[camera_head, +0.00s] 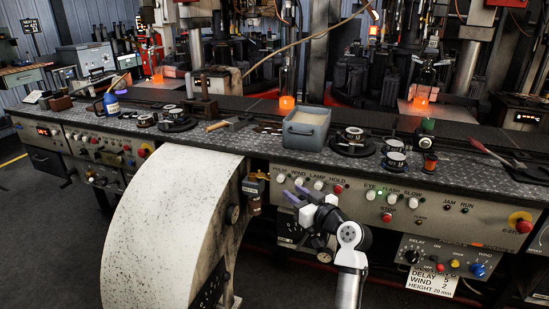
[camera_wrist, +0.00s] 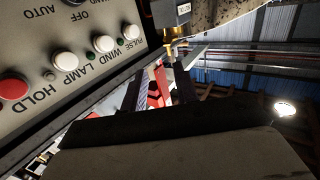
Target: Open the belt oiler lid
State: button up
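The belt oiler (camera_head: 254,187) is a small dark box with brass fittings on the front of the bench, just right of the big pale belt. Its lid is too small to make out clearly. In the wrist view the oiler (camera_wrist: 168,14) is at the top edge, with a small label and a brass fitting, and is partly cut off. My gripper (camera_head: 298,195) is to the right of the oiler and apart from it, in front of the button panel. Its two fingers stand apart in the wrist view (camera_wrist: 160,90), with nothing held between them.
The speckled belt (camera_head: 165,225) curves down to the floor left of the oiler. A control panel (camera_head: 390,200) with white and red buttons is close behind my gripper. A grey bin (camera_head: 306,130) and several mould parts stand on the bench above.

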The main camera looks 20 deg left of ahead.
aim_at(265, 176)
jog(key=shift+t, duration=0.3)
jog(key=p+x, duration=0.1)
jog(key=x, duration=0.3)
jog(key=s+p+x, duration=0.1)
jog(key=x, duration=0.4)
jog(key=a+r+p+x, duration=0.1)
jog(key=x, duration=0.3)
jog(key=shift+s+a, duration=0.1)
jog(key=shift+a, duration=0.2)
jog(key=shift+c, duration=0.3)
grip_shut()
